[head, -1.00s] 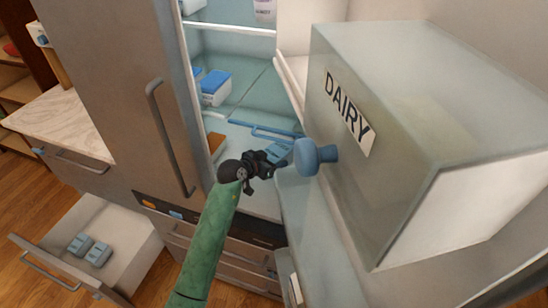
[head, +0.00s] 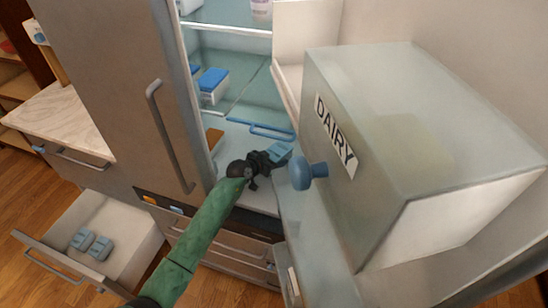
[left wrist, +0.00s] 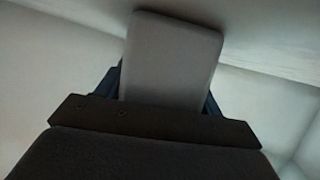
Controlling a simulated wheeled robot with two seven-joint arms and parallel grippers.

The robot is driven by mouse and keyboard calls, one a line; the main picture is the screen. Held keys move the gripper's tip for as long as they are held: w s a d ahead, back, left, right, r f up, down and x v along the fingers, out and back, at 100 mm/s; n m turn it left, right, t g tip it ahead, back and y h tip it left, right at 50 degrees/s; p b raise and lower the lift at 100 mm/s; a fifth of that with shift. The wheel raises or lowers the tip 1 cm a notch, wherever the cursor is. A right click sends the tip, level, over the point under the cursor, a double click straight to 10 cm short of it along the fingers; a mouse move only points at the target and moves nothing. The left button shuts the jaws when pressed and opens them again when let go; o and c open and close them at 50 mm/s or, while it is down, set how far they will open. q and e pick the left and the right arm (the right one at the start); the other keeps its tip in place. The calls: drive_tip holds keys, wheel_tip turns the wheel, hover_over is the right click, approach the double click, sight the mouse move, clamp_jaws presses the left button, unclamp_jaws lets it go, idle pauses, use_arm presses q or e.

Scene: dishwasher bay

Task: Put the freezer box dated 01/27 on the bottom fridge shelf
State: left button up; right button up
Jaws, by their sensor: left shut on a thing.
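My left gripper (head: 262,160) is shut on a small box with a light blue top (head: 279,151), inside the lower part of the open fridge. In the left wrist view the held box (left wrist: 172,58) shows as a plain pale grey face between the fingers. No date can be read on it. The bottom fridge area (head: 262,198) lies below and around the gripper; whether the box touches it I cannot tell. A blue-lidded white box (head: 212,88) stands on the shelf further back. My right gripper is not in view.
An open drawer (head: 110,215) at lower left holds two grey-blue boxes (head: 92,244).

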use_arm(q)
drive_tip(key=o, duration=1.4)
drive_tip(key=shift+c, duration=0.2)
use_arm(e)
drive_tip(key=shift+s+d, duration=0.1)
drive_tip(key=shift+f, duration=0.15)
use_arm(q)
drive_tip(key=shift+s+a+r, duration=0.1)
drive_tip(key=shift+s+a, duration=0.1)
drive_tip(key=b+v, duration=0.2)
drive_tip(key=v, duration=0.3)
drive_tip(key=shift+s+a+r, duration=0.1)
drive_tip(key=shift+s+a, duration=0.1)
drive_tip(key=shift+s, duration=0.05)
drive_tip(key=shift+s+a+r, duration=0.15)
drive_tip(key=shift+s, duration=0.1)
drive_tip(key=shift+s+a+r, duration=0.2)
drive_tip(key=shift+a, duration=0.05)
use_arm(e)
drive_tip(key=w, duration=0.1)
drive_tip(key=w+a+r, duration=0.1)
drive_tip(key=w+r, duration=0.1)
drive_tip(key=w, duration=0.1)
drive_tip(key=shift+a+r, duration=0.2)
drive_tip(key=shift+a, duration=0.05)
